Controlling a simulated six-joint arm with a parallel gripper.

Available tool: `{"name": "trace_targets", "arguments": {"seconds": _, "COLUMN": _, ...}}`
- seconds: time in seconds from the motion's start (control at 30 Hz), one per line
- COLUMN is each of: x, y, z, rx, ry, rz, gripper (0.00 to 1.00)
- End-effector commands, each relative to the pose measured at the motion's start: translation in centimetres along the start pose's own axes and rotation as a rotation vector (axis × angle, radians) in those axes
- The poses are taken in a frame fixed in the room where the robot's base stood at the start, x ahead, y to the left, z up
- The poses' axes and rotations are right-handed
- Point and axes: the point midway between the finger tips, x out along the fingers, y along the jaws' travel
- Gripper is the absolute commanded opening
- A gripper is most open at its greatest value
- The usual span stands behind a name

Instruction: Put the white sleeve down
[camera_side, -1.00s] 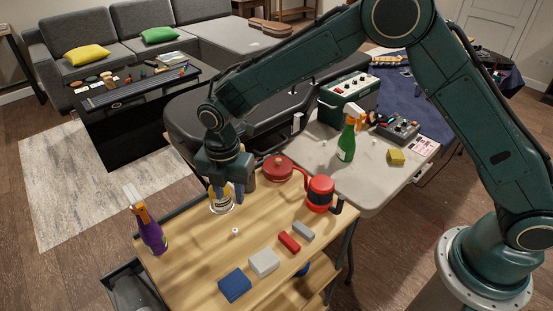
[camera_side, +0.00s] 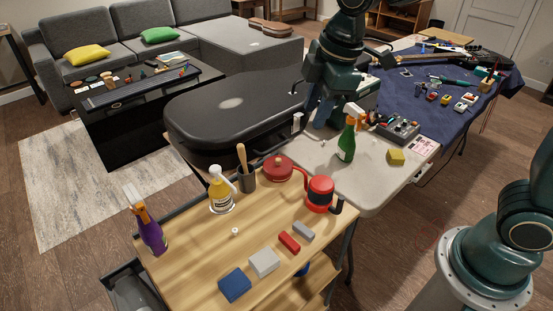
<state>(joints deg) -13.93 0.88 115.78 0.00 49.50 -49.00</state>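My gripper (camera_side: 323,122) points down over the back left part of the pale table (camera_side: 365,190), left of the green spray bottle. Its fingertips are small and dark here, so whether they are open, or hold anything, cannot be told. A small white piece (camera_side: 235,231) stands on the wooden bench top (camera_side: 200,270). Another small whitish piece (camera_side: 375,141) shows on the pale table, right of the green bottle. I cannot tell which of these, if either, is the white sleeve.
A green spray bottle (camera_side: 346,142), a yellow sponge (camera_side: 396,157) and a mixer box (camera_side: 398,128) stand around the pale table. The bench holds a yellow bottle (camera_side: 221,190), a dark cup (camera_side: 246,178), a red mug-like thing (camera_side: 320,192) and coloured blocks. A black case (camera_side: 230,115) lies behind.

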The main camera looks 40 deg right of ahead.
Motion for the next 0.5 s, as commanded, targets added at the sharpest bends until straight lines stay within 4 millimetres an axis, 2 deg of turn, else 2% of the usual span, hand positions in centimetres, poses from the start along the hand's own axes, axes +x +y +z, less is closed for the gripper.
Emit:
{"name": "trace_targets", "arguments": {"seconds": 0.03, "x": -1.1, "y": -0.4, "z": 1.1, "rx": 0.059, "ry": 0.010, "rz": 0.016, "gripper": 0.34}}
{"name": "trace_targets", "arguments": {"seconds": 0.2, "x": -3.7, "y": -2.0, "z": 4.4, "rx": 0.261, "ry": 0.036, "rz": 0.057, "gripper": 0.34}}
{"name": "trace_targets", "arguments": {"seconds": 0.5, "x": -6.7, "y": -5.7, "z": 9.8, "rx": 0.615, "ry": 0.096, "rz": 0.122, "gripper": 0.34}}
